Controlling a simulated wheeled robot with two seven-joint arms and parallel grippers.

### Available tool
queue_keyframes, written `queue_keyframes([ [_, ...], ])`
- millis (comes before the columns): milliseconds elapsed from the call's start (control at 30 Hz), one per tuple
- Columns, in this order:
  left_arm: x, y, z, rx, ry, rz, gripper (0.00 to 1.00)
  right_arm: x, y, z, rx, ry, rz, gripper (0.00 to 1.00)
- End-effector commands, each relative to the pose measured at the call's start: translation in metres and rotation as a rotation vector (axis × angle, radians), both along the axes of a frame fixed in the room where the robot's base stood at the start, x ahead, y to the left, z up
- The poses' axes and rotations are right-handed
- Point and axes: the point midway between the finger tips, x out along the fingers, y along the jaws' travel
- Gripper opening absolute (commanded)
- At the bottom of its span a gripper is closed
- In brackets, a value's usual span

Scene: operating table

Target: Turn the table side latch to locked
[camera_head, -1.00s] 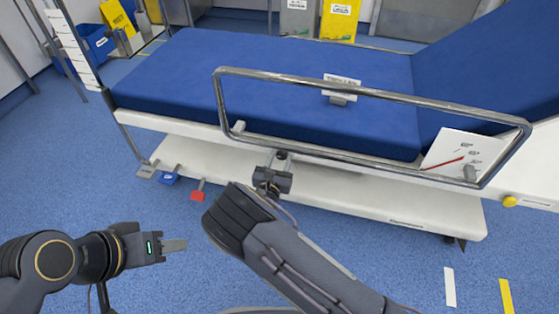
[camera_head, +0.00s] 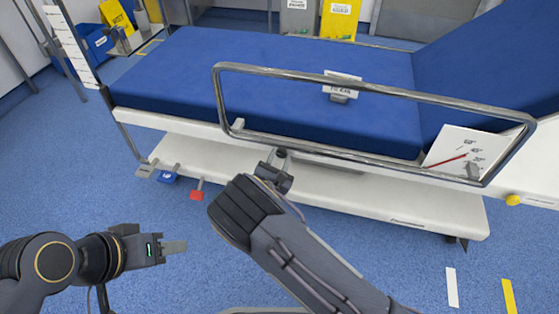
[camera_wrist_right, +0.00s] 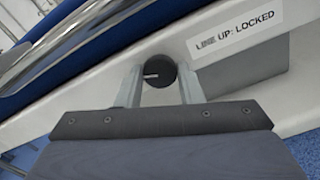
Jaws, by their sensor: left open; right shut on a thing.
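The side latch is a round black knob (camera_wrist_right: 160,72) with a short white line, on the white table side in the right wrist view. The line points to picture left, nearly level. A label (camera_wrist_right: 236,36) beside it reads "LINE UP: LOCKED". My right gripper (camera_wrist_right: 160,88) has one finger on each side of the knob and is shut on it. In the head view my right gripper (camera_head: 280,158) is at the table's near side below the rail, and the knob is hidden there. My left gripper (camera_head: 174,247) is open and empty over the floor, away from the table.
A metal side rail (camera_head: 370,92) stands above the right gripper, along the blue mattress (camera_head: 290,55). Grey, blue and red pedals (camera_head: 197,190) stick out low at the left. A yellow knob (camera_head: 513,200) is at the right. The floor in front is clear.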

Motion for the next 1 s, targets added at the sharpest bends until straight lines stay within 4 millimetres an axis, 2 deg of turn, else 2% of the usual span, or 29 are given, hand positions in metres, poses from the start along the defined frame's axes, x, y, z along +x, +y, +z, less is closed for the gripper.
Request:
queue_keyframes([
  [367, 0.000, 0.000, -0.028, 0.000, 0.000, 0.000, 0.41, 0.000, 0.000, -0.004, 0.348, -0.093, -0.001, 0.11],
  [1000, 0.000, 0.000, -0.088, 0.000, 0.000, 0.000, 0.41, 0.000, -0.001, -0.004, 0.912, -0.245, -0.001, 0.11],
])
